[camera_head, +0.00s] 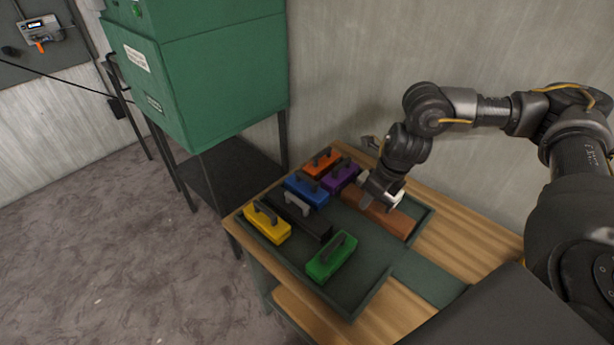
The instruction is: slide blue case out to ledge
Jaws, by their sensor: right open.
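The blue case (307,190) with a dark handle lies in a dark green tray (349,306) on a wooden table. An orange case (321,162) lies behind it and a purple case (340,177) to its right. My left gripper is not in view.
A yellow case (266,224), a green case (331,257) and a black case with a grey handle (297,209) also lie in the tray. The wooden table (440,234) has bare room at the right. A green machine (215,80) stands behind at the left.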

